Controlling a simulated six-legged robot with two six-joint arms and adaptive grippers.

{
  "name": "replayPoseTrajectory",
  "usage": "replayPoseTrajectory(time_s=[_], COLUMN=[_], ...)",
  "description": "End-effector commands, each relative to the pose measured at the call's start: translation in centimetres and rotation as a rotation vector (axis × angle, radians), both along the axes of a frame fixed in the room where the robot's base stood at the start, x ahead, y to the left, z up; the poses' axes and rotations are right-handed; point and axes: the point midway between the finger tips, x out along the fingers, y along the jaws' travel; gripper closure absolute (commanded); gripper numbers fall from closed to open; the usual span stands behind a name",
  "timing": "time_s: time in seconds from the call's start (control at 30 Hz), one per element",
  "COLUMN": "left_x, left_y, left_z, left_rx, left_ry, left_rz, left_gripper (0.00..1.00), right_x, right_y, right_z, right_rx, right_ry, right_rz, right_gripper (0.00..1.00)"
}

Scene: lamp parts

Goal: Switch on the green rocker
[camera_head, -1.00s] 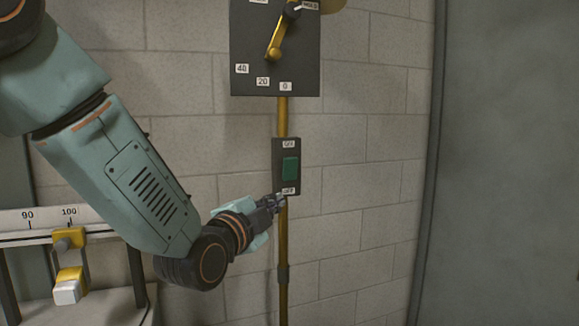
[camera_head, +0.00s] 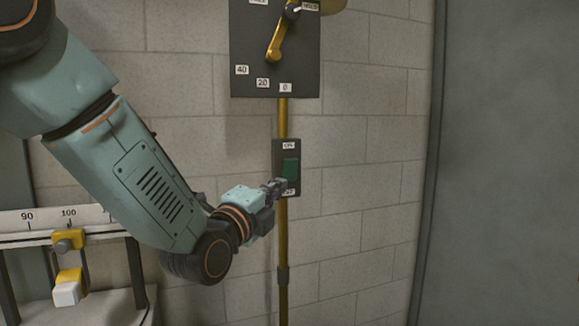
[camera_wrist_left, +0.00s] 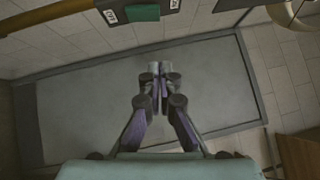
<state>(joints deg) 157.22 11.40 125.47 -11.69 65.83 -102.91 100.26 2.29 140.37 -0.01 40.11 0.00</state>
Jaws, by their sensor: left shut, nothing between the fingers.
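The green rocker (camera_head: 290,168) sits in a dark switch box on the wall, with a label above it and an OFF label partly hidden below it. My left gripper (camera_head: 283,185) is shut and empty, its fingertips at the lower part of the rocker in the head view. I cannot tell whether they touch it. In the left wrist view the closed fingers (camera_wrist_left: 158,70) point away from me, and the rocker (camera_wrist_left: 142,12) shows at the top edge beside the OFF label. My right gripper is not in view.
A dark panel (camera_head: 250,45) with a yellow lever and number labels hangs above the switch box. A yellow pipe (camera_head: 283,240) runs below the box. A scale with a yellow slider (camera_head: 68,240) stands at lower left. A grey door (camera_head: 510,160) is at right.

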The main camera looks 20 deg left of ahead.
Motion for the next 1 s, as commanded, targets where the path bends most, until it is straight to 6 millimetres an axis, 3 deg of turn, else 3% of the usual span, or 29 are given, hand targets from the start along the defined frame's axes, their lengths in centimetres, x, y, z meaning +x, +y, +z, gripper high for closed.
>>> replayPoseTrajectory(time_s=[0.6, 0.73, 1.0], left_x=[9.5, 10.8, 12.1], left_y=[-0.9, 0.7, 1.7], left_z=[1.5, 1.9, 2.2], left_rx=[-0.001, -0.004, -0.002], left_ry=[0.0, 0.0, 0.001], left_rz=[-0.001, 0.002, 0.0], left_gripper=[1.0, 1.0, 1.0], right_x=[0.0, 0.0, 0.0], right_y=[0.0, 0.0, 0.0], right_z=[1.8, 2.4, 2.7], right_rx=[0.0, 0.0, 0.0], right_ry=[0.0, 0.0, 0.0], right_rz=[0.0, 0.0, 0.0], right_gripper=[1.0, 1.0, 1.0])
